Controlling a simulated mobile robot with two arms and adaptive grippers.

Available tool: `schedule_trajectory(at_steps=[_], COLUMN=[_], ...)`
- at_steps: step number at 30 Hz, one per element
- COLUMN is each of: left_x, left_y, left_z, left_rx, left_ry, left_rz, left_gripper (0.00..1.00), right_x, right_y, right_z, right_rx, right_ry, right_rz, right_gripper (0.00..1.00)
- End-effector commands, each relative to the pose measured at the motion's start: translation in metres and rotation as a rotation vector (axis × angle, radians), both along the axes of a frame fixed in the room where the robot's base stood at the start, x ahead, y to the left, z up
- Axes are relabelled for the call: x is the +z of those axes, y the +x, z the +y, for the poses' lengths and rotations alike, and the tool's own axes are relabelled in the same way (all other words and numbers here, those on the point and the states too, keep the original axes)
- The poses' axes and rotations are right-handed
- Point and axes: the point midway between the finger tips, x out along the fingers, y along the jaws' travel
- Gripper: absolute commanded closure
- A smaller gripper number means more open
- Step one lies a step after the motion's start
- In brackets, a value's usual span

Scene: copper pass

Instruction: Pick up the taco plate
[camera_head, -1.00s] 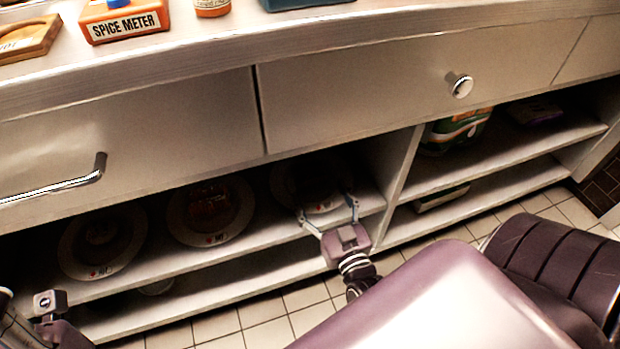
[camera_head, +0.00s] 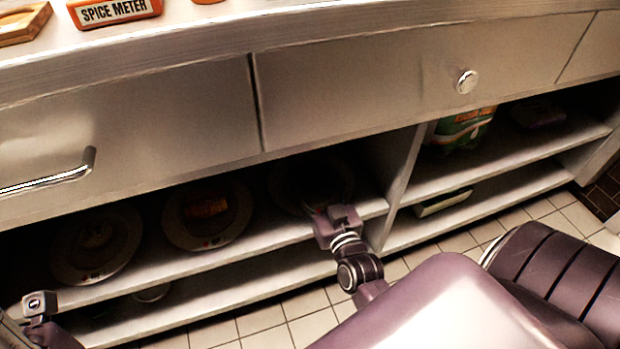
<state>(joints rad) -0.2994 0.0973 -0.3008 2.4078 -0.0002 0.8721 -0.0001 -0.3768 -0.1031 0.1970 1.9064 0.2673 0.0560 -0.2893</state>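Three plates stand in a row on the upper shelf under the counter, all in shadow. The left plate (camera_head: 97,245) carries a rounded brownish food. The middle plate (camera_head: 208,213) carries an orange-brown, block-like food. The right plate (camera_head: 285,190) is very dark, and its food cannot be made out. I cannot tell for sure which one is the taco plate. My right gripper (camera_head: 325,212) is at the front rim of the right plate, its fingers reaching into the shelf and mostly hidden. My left gripper (camera_head: 36,300) is at the lower left edge, its fingers not clear.
The shelf edge (camera_head: 240,244) runs just below the plates, with a lower shelf (camera_head: 230,284) beneath. A divider (camera_head: 402,185) stands right of my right gripper. A green bag (camera_head: 462,128) sits beyond it. A drawer front (camera_head: 380,95) overhangs the shelf.

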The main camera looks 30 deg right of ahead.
Motion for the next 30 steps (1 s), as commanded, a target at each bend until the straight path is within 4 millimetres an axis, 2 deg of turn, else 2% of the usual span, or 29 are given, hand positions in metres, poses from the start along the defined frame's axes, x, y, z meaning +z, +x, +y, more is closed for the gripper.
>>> schedule_trajectory(at_steps=[2,12,22,26,30], left_x=[0.0,-0.001,0.002,0.011,0.019], left_y=[0.0,0.0,0.002,0.001,0.001], left_z=[0.0,0.0,0.0,0.001,0.001], left_rx=[0.0,0.001,0.002,0.002,0.001], left_ry=[-0.002,-0.003,-0.001,-0.004,-0.004], left_rz=[0.002,0.004,0.009,0.015,0.049], left_gripper=[0.6,0.6,0.6,0.6,0.6], right_x=[0.0,0.0,0.011,0.031,0.064], right_y=[0.0,0.0,0.0,0.0,0.0], right_z=[0.0,0.0,0.0,0.0,-0.001], right_rx=[0.0,0.0,-0.001,-0.002,-0.002], right_ry=[0.0,0.0,-0.001,-0.001,-0.001], right_rz=[0.0,0.0,-0.008,-0.009,-0.01], right_gripper=[0.55,0.93,0.93,0.93,0.93])
